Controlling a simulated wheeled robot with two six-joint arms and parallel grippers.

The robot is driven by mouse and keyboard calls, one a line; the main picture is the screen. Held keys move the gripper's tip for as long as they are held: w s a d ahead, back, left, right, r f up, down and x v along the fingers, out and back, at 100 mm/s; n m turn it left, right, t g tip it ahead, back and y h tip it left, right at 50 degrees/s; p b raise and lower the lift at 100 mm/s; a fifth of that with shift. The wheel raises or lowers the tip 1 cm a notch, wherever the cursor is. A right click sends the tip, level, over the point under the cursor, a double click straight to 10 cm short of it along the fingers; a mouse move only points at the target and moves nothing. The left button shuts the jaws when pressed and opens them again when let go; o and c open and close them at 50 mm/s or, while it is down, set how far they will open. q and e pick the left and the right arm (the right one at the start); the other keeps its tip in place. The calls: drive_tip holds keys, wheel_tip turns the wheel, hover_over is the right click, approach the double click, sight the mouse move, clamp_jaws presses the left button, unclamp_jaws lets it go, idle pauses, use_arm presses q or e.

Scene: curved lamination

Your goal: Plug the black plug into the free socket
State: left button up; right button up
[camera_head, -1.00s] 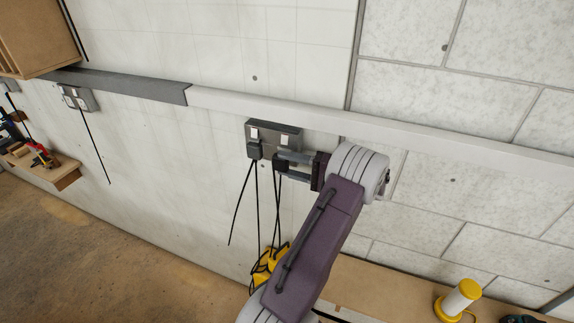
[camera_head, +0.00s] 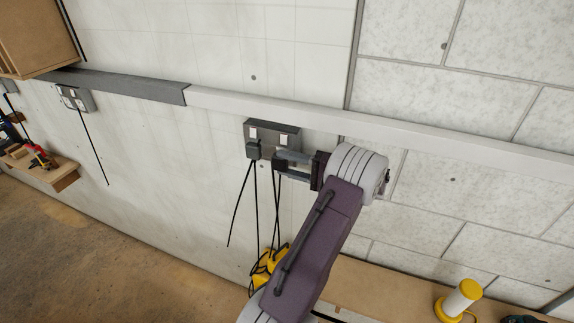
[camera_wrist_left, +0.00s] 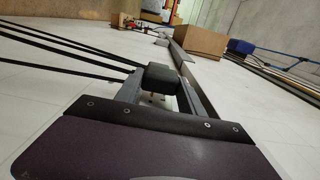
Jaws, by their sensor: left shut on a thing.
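A dark grey double socket box (camera_head: 285,128) with two white switches is on the wall, in the head view. One black plug (camera_head: 253,150) sits in its left socket, with a cord hanging down. My left gripper (camera_head: 281,160) is at the right socket, shut on a second black plug (camera_head: 279,166) whose cord hangs below it. The fingers partly hide this plug, and I cannot tell whether its pins are in the socket. In the left wrist view, a dark plug block (camera_wrist_left: 160,77) shows at the fingertips. My right gripper is out of view.
A pale trunking rail (camera_head: 350,122) runs along the wall just above the box. Yellow objects (camera_head: 268,268) are below, by the cords. A workbench (camera_head: 390,290) with a white and yellow cylinder (camera_head: 461,298) stands at the lower right. Another socket box (camera_head: 77,98) is at far left.

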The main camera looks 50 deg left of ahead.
use_arm(q)
drive_tip(key=shift+w+a, duration=0.1)
drive_tip(key=shift+w, duration=0.05)
idle(0.4)
drive_tip(key=shift+w+a, duration=0.15)
drive_tip(key=shift+w, duration=0.15)
drive_tip(key=shift+w+a+b, duration=0.1)
drive_tip(key=shift+b, duration=0.55)
idle(1.2)
drive_tip(key=shift+w+a, duration=0.2)
drive_tip(key=shift+w, duration=0.15)
idle(0.6)
drive_tip(key=shift+r, duration=0.1)
drive_tip(key=o, duration=1.5)
drive_tip(key=shift+w, duration=0.15)
